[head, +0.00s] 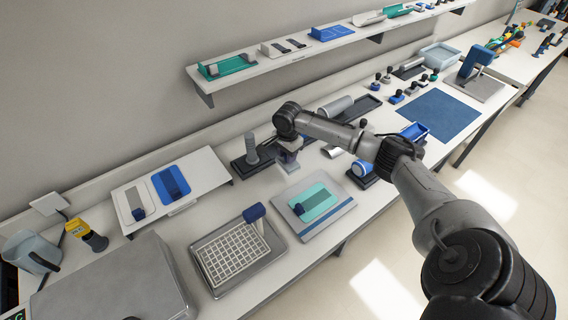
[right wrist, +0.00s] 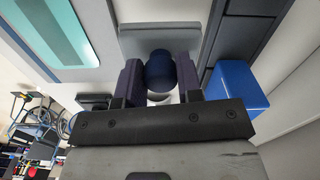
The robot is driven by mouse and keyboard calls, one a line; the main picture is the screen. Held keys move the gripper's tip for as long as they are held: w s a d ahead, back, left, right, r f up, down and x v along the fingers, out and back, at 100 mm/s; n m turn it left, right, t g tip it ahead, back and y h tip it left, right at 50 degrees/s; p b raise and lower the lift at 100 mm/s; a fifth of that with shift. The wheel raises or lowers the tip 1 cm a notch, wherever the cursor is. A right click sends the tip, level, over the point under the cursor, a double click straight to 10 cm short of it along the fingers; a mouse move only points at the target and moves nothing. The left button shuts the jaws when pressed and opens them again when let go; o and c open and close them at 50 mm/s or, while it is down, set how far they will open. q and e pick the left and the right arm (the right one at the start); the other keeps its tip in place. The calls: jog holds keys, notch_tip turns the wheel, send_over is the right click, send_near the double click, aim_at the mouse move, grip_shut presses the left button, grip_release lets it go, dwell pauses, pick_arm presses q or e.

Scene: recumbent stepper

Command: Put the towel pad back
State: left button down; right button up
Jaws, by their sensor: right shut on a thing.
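My right gripper (head: 289,164) is over the bench, between a grey post on a dark base and a teal pad. In the right wrist view my right gripper (right wrist: 159,68) is shut on a dark blue knob (right wrist: 160,72), one dark finger on each side. A light grey plate (right wrist: 165,40) shows behind the knob; I cannot tell whether it belongs to the held thing or whether this is the towel pad. The teal pad (head: 316,203) lies on a grey board with a blue stripe. It also shows in the right wrist view (right wrist: 48,28). My left gripper is not in view.
A white grid tray (head: 231,254) with a blue-handled tool is left of the board. A white stand (head: 205,172) holds a blue pad (head: 171,182). The post (head: 251,150) stands close left of my gripper. A shelf (head: 296,57) runs above the bench. A blue block (right wrist: 236,83) is near my wrist.

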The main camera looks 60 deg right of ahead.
aim_at(284, 162)
jog(key=shift+w+f, duration=0.4)
jog(key=shift+w, duration=0.25)
notch_tip(284, 162, down, 3)
jog(key=shift+f+b, duration=0.15)
jog(key=shift+b, duration=0.3)
jog(key=shift+f, duration=0.3)
jog(key=o, duration=0.8)
jog(key=shift+f, duration=0.15)
jog(key=shift+o, duration=0.2)
